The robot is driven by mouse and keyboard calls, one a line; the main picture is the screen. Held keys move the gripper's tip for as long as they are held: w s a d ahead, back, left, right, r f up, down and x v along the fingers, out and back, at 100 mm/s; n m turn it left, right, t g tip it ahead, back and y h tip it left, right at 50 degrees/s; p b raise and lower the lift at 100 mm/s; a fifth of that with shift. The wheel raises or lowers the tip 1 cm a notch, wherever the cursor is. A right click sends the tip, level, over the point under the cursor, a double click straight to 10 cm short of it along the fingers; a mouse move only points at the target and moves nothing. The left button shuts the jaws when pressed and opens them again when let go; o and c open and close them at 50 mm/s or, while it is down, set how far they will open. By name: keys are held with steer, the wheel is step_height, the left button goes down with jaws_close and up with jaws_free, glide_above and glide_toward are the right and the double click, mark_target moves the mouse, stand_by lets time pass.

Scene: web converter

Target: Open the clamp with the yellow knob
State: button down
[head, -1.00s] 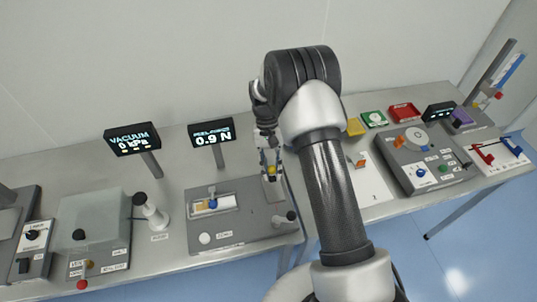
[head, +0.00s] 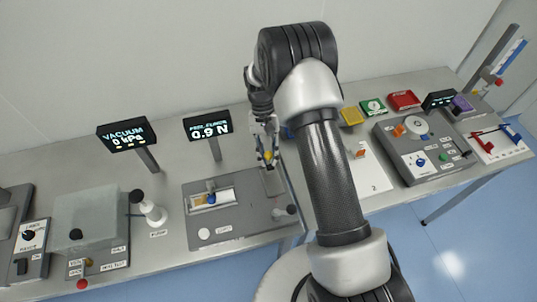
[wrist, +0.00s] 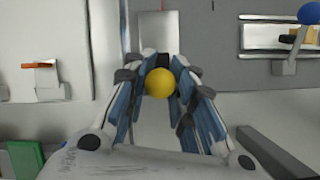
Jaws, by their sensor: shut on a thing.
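The yellow knob (wrist: 160,83) sits between the blue-padded fingers of my gripper (wrist: 160,72) in the wrist view, and my gripper is shut on it. In the head view the knob (head: 268,155) is a small yellow spot at the tip of my gripper (head: 267,160), above the right end of the grey peel fixture (head: 235,226). A pale metal plate (wrist: 157,35) lies just beyond the knob in the wrist view. The clamp's arm and hinge are mostly hidden by the fingers, so its exact angle cannot be told.
A second clamp with a blue knob (wrist: 309,14) stands to the right in the wrist view. The 0.9 N display (head: 207,128) and the vacuum display (head: 130,135) stand behind. A white board with an orange part (head: 358,150) lies right of my arm.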

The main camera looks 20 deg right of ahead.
steer(key=shift+w+r, duration=0.2)
steer(key=shift+w, duration=0.15)
steer(key=c, duration=1.8)
jaws_free()
steer(key=o, duration=0.5)
steer(key=shift+s+f, duration=0.15)
steer(key=shift+c, duration=0.2)
steer(key=v, duration=1.2)
